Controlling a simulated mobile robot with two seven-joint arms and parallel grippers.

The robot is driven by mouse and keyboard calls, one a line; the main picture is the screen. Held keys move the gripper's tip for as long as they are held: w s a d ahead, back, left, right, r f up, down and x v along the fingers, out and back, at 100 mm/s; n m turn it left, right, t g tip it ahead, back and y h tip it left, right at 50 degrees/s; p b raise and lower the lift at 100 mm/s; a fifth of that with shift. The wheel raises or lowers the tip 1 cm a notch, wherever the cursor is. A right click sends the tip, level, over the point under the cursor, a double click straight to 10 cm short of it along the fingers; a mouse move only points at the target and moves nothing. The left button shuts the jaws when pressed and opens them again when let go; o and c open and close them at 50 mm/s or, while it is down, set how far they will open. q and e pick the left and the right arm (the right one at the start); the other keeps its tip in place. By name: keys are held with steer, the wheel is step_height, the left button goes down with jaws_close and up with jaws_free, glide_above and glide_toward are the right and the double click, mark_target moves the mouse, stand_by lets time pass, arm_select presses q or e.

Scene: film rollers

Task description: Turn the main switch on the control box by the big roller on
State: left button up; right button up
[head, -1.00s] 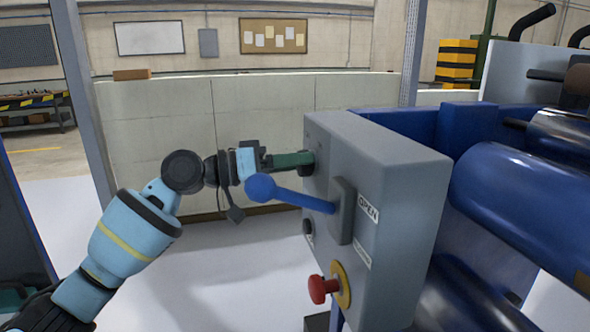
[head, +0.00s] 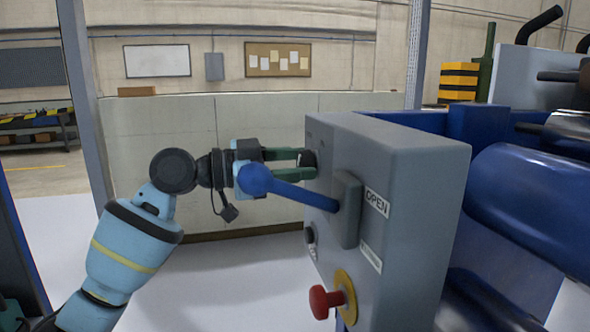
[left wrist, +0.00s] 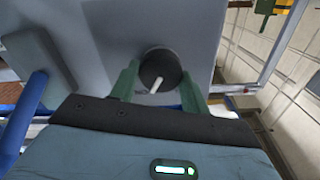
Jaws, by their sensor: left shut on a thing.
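The grey control box (head: 410,200) stands beside the big blue roller (head: 530,205). The main switch is a round black knob with a white mark, near the box's upper far edge in the head view (head: 308,158). In the left wrist view the knob (left wrist: 160,68) sits between the two green fingers, its white mark tilted. My left gripper (head: 300,158) reaches the box face from the left, its fingers shut around the knob's sides; it also shows in the left wrist view (left wrist: 160,85). My right gripper is not in view.
A blue-handled lever (head: 290,190) sticks out of the box just in front of my left gripper. A red mushroom button (head: 325,301) and a small black knob (head: 310,234) are lower on the face. Free floor lies left of the box.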

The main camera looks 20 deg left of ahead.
arm_select(q)
steer(key=shift+m, duration=0.6)
steer(key=o, duration=1)
steer(key=b+v, duration=0.1)
steer(key=v, duration=0.6)
steer(key=shift+s+a+b, duration=0.25)
steer(key=shift+a+b, duration=0.05)
steer(key=shift+a, duration=0.05)
